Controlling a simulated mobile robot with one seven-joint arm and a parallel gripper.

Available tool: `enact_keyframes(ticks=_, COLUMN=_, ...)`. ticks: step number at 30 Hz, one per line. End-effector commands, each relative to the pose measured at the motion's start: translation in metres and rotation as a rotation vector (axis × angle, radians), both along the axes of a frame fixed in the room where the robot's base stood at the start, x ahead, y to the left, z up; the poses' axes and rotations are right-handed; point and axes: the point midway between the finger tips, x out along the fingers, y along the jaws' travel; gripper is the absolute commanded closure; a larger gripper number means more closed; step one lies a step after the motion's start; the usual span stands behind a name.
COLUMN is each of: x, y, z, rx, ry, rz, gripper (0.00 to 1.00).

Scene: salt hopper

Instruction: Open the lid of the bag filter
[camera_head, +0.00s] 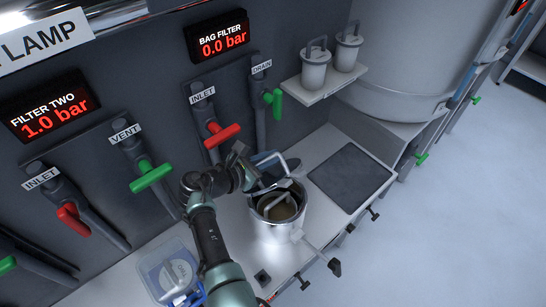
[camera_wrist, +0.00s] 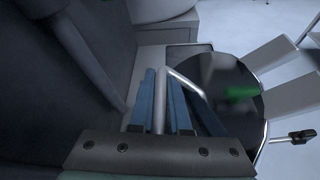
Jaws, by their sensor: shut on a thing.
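The bag filter (camera_head: 278,231) is a round metal pot on the bench. Its top is uncovered at the front, and a yellowish inside and an inner handle show. The lid (camera_head: 268,182) is raised and tilted at the pot's back edge; in the wrist view it is a dark, shiny disc (camera_wrist: 228,85). A bent metal bar handle (camera_wrist: 183,82) is on the lid. My gripper (camera_head: 262,160) is at the back of the pot. In the wrist view my gripper (camera_wrist: 167,95) has its blue fingers shut on the lid handle. My arm partly hides the pot's left side.
Red and green valve handles (camera_head: 222,135) are on the wall behind my gripper. A dark square plate (camera_head: 350,178) lies right of the pot. A clamp knob (camera_head: 334,266) sticks out at front right. Two lidded canisters (camera_head: 315,70) stand on a shelf. A clear tub (camera_head: 168,270) is at left.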

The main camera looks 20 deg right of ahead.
Motion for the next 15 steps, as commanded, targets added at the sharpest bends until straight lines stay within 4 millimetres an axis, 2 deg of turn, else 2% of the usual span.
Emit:
enact_keyframes(ticks=3, x=0.0026, y=0.0013, z=0.0032, rx=-0.001, ry=-0.008, rz=0.006, gripper=1.0)
enact_keyframes(ticks=4, x=0.0026, y=0.0013, z=0.0032, rx=-0.001, ry=-0.008, rz=0.005, gripper=0.82)
enact_keyframes(ticks=6, x=0.0022, y=0.0011, z=0.0027, rx=-0.001, ry=-0.007, rz=0.004, gripper=0.73)
enact_keyframes(ticks=15, x=-0.0001, y=0.003, z=0.0022, rx=0.0, ry=-0.004, rz=0.003, gripper=0.73)
